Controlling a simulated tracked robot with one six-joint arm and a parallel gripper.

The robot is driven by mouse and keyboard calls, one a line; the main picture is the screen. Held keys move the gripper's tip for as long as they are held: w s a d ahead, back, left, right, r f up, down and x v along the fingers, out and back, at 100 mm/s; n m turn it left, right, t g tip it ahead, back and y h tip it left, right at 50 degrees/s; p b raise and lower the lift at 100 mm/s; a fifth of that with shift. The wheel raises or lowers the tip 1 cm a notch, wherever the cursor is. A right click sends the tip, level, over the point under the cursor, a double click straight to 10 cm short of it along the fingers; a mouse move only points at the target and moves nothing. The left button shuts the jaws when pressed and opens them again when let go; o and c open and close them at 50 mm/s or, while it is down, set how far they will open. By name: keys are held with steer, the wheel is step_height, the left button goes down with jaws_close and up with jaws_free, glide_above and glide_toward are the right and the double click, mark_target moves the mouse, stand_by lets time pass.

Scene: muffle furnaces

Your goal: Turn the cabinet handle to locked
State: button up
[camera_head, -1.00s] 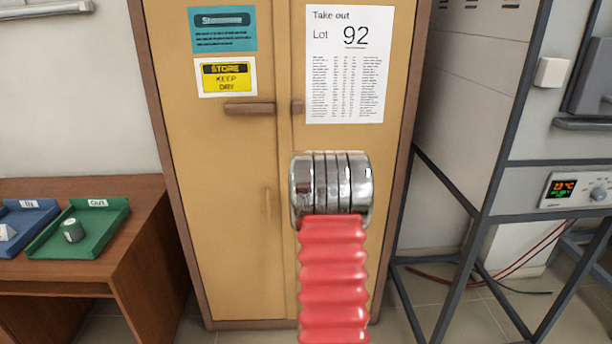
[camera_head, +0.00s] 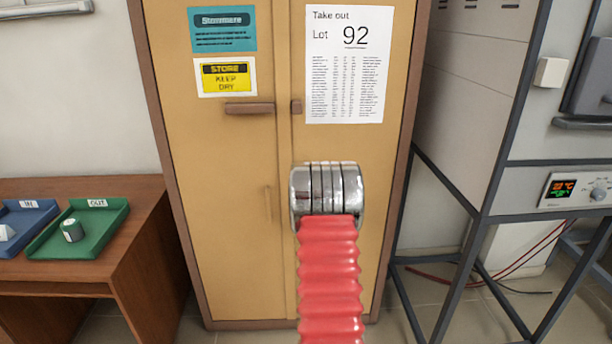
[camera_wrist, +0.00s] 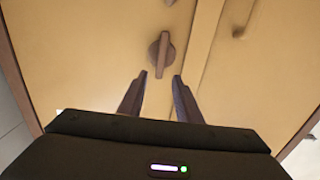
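The tan cabinet (camera_head: 225,260) stands straight ahead with two doors. In the wrist view, a brown turn handle (camera_wrist: 164,48) has a round base and a bar that points nearly straight up and down in the picture. My gripper (camera_wrist: 159,75) is open and empty. Its two dark fingertips are spread to either side of the bar's lower end in the picture, with a gap on each side. Whether they reach the bar in depth I cannot tell. In the head view my red and metal arm covers part of the right door, and the gripper and this handle do not show.
A slim pull (camera_head: 268,203) is on the left door. A desk with a green tray (camera_head: 100,215) is left; a furnace stand (camera_head: 480,220) is right.

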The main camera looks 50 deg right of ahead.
steer(key=x, duration=0.6)
steer(key=shift+w+d, duration=0.2)
steer(key=shift+w, duration=0.05)
steer(key=shift+c, duration=0.2)
